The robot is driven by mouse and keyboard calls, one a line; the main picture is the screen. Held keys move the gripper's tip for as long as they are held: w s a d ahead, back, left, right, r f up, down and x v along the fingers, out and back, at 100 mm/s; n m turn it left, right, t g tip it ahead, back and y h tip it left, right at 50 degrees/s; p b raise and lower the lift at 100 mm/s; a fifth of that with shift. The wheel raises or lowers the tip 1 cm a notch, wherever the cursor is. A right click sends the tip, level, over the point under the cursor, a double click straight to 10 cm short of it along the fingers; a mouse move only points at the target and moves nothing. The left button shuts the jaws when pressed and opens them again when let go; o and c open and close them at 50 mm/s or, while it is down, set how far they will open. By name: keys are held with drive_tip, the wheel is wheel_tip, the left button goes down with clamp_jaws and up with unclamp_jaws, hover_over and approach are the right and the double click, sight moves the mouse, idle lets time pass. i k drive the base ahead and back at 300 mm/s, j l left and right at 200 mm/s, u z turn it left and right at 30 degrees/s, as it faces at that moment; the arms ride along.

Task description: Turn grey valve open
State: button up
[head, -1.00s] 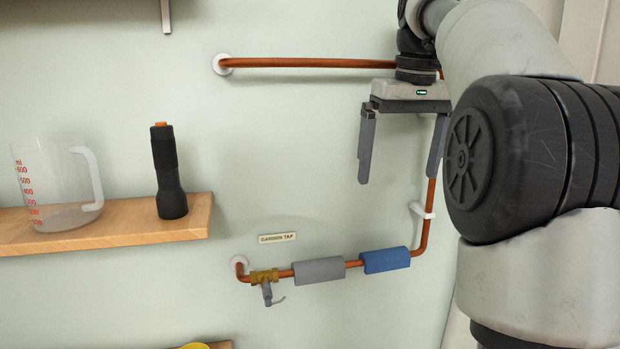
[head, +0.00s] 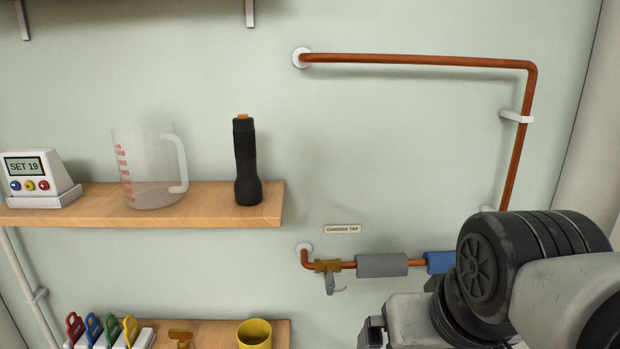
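The grey valve is a brass body (head: 327,266) with a grey lever (head: 330,284), on the copper pipe below the "GARDEN TAP" label (head: 342,229). The lever hangs down, across the pipe's run, with a small hooked end to the right. My gripper (head: 373,332) is low in the head view, below and right of the valve and apart from it in the picture. Its grey body and part of a dark finger show; the rest is hidden or out of frame, so its opening is unclear.
Grey (head: 382,265) and blue (head: 440,262) sleeves wrap the pipe right of the valve. A wooden shelf (head: 235,215) holds a torch (head: 245,160), a jug (head: 150,170) and a display unit (head: 38,180). A yellow cup (head: 254,334) stands on a lower shelf.

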sight(329, 282)
drive_tip(key=k+j, duration=0.25)
drive_tip(key=j, duration=0.15)
drive_tip(key=k+j, duration=0.2)
drive_tip(key=j, duration=0.25)
drive_tip(key=k+j, duration=0.25)
drive_tip(key=j, duration=0.15)
drive_tip(key=j+u, duration=0.1)
drive_tip(key=j, duration=0.15)
drive_tip(key=i+j, duration=0.15)
drive_tip(key=k+l+z, duration=0.1)
drive_tip(key=k+l, duration=0.05)
drive_tip(key=k, duration=0.1)
